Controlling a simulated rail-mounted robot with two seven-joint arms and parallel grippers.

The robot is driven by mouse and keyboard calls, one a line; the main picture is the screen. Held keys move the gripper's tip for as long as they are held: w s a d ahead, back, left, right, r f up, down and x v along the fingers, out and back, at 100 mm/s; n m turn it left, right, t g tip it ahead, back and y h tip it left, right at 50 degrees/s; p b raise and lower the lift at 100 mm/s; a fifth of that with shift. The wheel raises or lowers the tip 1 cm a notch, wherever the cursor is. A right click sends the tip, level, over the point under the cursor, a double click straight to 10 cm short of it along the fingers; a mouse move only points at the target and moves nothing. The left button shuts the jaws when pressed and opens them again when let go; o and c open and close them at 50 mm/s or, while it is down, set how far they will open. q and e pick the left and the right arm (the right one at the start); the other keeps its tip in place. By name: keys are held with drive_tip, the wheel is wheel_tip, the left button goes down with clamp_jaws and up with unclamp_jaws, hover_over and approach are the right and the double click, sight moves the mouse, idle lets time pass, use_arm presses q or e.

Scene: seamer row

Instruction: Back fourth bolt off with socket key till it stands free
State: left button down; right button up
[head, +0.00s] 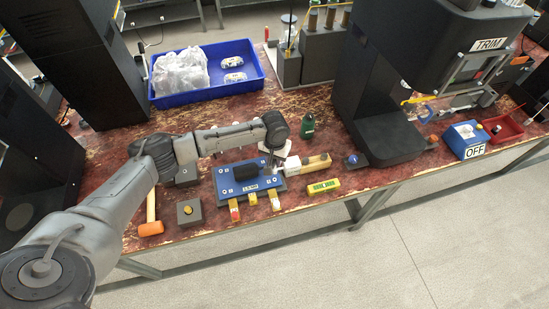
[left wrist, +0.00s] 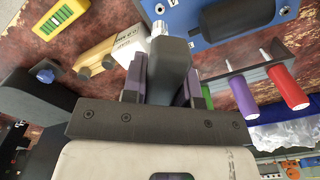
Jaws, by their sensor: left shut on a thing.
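A blue plate (head: 232,186) with a black block (head: 246,171) on it lies near the table's front edge. Small bolts sit by its edges; which one is the fourth I cannot tell. My left gripper (head: 275,158) is over the plate's right end. In the left wrist view, my left gripper (left wrist: 166,85) is shut on a dark grey handle, seemingly the socket key (left wrist: 172,62), with a silver tip at the edge of the blue plate (left wrist: 195,40). Whether the tip sits on a bolt is hidden. My right gripper is not in view.
Purple (left wrist: 243,97) and red (left wrist: 290,90) handles stand beside the plate. A blue tray (head: 205,97) is behind; a mallet (head: 151,228) is left.

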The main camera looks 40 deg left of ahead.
sight(275, 169)
use_arm(q)
drive_tip(key=shift+f+b, duration=1.75)
drive_tip(key=shift+b, duration=0.35)
drive_tip(key=shift+f, duration=0.85)
drive_tip(key=shift+p, duration=0.75)
drive_tip(key=shift+p, duration=0.5)
